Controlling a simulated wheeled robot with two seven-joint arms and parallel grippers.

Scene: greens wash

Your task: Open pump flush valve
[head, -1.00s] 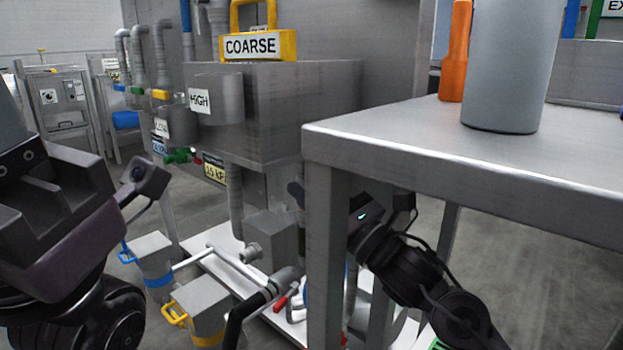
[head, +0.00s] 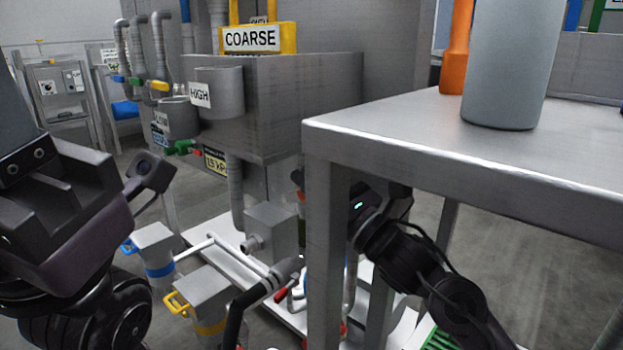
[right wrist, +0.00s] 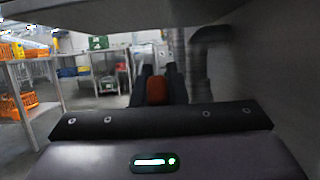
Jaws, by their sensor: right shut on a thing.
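My right gripper (head: 299,184) is behind the near leg of the steel table, partly hidden by it. An orange-red piece (right wrist: 157,90), which looks like a valve handle, sits between its two dark fingers in the right wrist view. The gripper is shut on it. A bit of the same orange-red handle (head: 301,197) shows left of the table leg in the head view. My left gripper (head: 70,215) is large and dark at the left, away from the pipework; its fingertips are not clear. The pump's pipework is partly hidden by the table leg.
The steel table (head: 420,140) holds a grey cylinder (head: 512,65) and an orange bottle (head: 456,50). A steel tank with a COARSE sign (head: 252,39) stands behind. Lower down are a red-handled valve (head: 281,294) and boxes with blue and yellow handles.

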